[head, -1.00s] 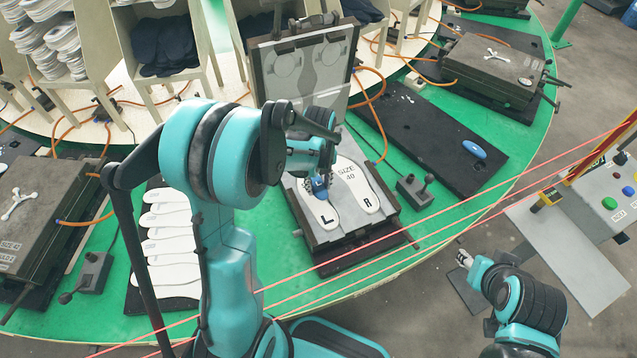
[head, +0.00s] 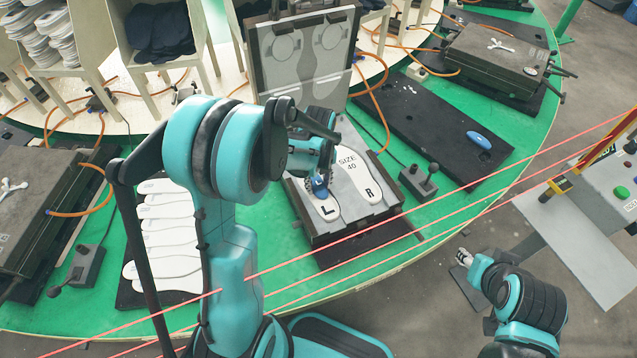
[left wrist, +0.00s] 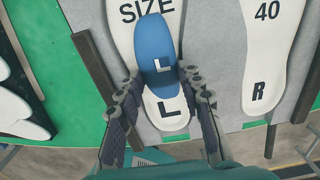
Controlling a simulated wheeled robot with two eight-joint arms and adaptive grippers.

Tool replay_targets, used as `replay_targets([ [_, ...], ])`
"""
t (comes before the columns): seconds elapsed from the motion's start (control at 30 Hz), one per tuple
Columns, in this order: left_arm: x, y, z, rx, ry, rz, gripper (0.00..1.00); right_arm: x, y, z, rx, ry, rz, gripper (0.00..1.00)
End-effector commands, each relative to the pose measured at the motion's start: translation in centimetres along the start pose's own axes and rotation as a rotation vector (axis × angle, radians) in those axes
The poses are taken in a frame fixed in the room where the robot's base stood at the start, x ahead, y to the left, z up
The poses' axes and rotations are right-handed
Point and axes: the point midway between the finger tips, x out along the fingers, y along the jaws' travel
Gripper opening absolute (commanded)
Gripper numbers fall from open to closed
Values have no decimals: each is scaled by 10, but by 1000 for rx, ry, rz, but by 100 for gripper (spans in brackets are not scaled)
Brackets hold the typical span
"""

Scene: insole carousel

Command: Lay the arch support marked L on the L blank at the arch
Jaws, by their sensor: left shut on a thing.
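A blue arch support (left wrist: 158,55) marked L is held in my left gripper (left wrist: 160,82), which is shut on its lower end. The support also shows in the head view (head: 320,187). It is over the white L blank (left wrist: 168,122), along its length between the word SIZE and the printed L. I cannot tell whether it touches the blank. The L blank (head: 329,211) lies beside the R blank (head: 367,191) on the grey lower plate of an open press (head: 350,221). My right gripper (head: 463,257) is away at lower right; its fingers are too small to read.
The press's raised lid (head: 303,85) stands behind my left gripper. Another blue piece (head: 478,142) lies on a black board (head: 420,118). A lever box (head: 418,180) stands right of the press. White insoles (head: 166,238) lie at left. Red beams cross in front.

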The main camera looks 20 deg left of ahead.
Motion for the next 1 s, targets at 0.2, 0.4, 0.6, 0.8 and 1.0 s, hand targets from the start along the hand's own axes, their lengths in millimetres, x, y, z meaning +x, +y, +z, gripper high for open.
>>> replay_targets([
  [0.2,4,2,-4,2,8,6,61,1,0,1,0,0,0,40],
  [0.4,3,1,-3,2,5,4,61,1,0,1,0,0,0,40],
  [0.6,2,1,-2,2,4,3,61,1,0,1,0,0,0,40],
  [0.8,-8,1,-2,1,4,3,61,1,0,0,0,0,0,40],
  [1.0,-47,1,-2,2,4,3,61,1,0,0,0,0,0,40],
])
